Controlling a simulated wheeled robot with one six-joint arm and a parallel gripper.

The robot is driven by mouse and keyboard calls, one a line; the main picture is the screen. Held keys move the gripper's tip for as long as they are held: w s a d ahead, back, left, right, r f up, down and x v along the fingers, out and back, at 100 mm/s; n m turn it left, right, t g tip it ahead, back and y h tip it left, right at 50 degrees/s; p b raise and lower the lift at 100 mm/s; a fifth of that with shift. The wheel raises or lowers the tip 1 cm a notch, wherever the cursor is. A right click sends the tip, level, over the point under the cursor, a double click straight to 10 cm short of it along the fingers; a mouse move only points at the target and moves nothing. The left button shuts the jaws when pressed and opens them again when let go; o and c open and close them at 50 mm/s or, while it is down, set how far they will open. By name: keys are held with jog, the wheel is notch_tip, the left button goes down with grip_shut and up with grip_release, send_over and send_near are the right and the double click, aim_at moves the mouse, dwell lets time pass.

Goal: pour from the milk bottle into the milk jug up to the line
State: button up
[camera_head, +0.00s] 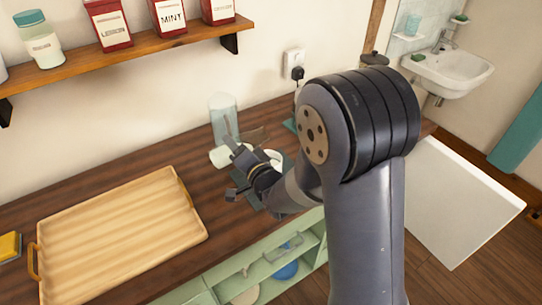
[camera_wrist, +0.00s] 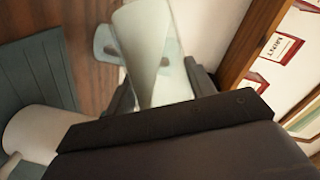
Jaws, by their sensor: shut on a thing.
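The milk bottle (camera_wrist: 146,45) is pale and translucent. It sits between my gripper's fingers (camera_wrist: 155,90) in the wrist view, and my gripper is shut on it. A white rounded vessel (camera_wrist: 38,135), which looks like the milk jug, stands to the lower left in the wrist view. In the head view it is mostly hidden behind my wrist. No line on it can be made out, and no stream of milk is visible.
A wooden tray (camera_head: 75,235) lies on the dark counter (camera_head: 120,170) at left, with a yellow sponge (camera_head: 10,246) beside it. A grey-teal mat (camera_wrist: 35,75) lies near the vessel. The wall shelf (camera_head: 130,50) holds a jar and red tins. A socket with a plug (camera_head: 296,72) is behind.

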jog(key=shift+d+f+n+h+b, duration=0.2)
jog(key=shift+f+n+h+b, duration=0.1)
jog(key=shift+f+n+b, duration=0.2)
jog(key=shift+w+d+r+n+h, duration=0.1)
jog(key=shift+d+r+n+h, duration=0.1)
jog(key=shift+d+n+h, duration=0.35)
jog(key=shift+a+n+g, duration=0.1)
jog(key=shift+n+g, duration=0.2)
jog(key=shift+n, duration=0.45)
jog(key=shift+a+f+n+h+b, duration=0.2)
jog(key=shift+f+n+h+b, duration=0.35)
jog(key=shift+b, duration=0.5)
jog(key=shift+a+n+g+h, duration=0.3)
jog(key=shift+n+h, duration=0.1)
jog(key=shift+n, duration=0.35)
jog(key=shift+a+f+n+h+p, duration=0.15)
jog(key=shift+f+n+h+p, duration=0.75)
jog(key=shift+f+n+p, duration=0.55)
